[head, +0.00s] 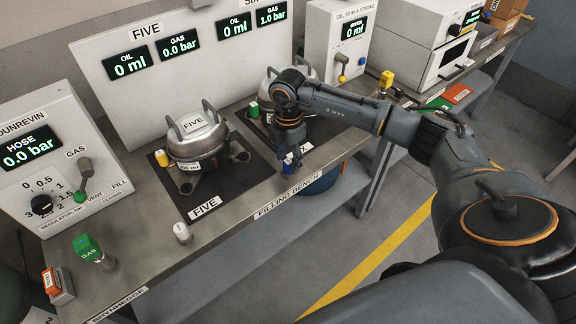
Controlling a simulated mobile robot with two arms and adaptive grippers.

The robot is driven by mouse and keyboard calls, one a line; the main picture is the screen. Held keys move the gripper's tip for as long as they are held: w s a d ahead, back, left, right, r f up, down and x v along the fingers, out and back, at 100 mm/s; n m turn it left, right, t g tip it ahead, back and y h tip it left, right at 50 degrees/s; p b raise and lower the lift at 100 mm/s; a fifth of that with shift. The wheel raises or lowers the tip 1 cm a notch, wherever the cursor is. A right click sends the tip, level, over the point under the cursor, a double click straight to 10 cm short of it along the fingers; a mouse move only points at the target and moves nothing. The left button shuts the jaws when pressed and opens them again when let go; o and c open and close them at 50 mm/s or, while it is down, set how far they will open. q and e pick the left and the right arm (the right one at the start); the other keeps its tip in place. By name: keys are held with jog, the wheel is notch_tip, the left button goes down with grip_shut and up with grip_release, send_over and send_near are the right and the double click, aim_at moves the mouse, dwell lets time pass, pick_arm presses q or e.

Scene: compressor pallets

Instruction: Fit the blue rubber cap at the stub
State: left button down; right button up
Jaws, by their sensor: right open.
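I cannot make out a blue rubber cap in the head view. A silver compressor labelled FIVE (196,140) stands on a dark mat (235,180) on the filling bench. A yellow cap (160,157) shows at its left side. A second compressor (268,88) stands behind my right arm and is partly hidden by it; a green cap (253,109) shows at its left. No bare stub can be told for sure. My right gripper (291,143) points down in front of the second compressor, open; what lies between its fingers is too small to tell. My left gripper is out of view.
A display board (185,85) runs behind the compressors. The oil unit (325,45) stands further right.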

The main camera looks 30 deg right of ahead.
aim_at(288, 161)
dwell(0.7)
grip_shut()
jog(key=shift+r, duration=0.1)
jog(key=shift+r+p, duration=2.3)
jog(key=shift+r, duration=0.65)
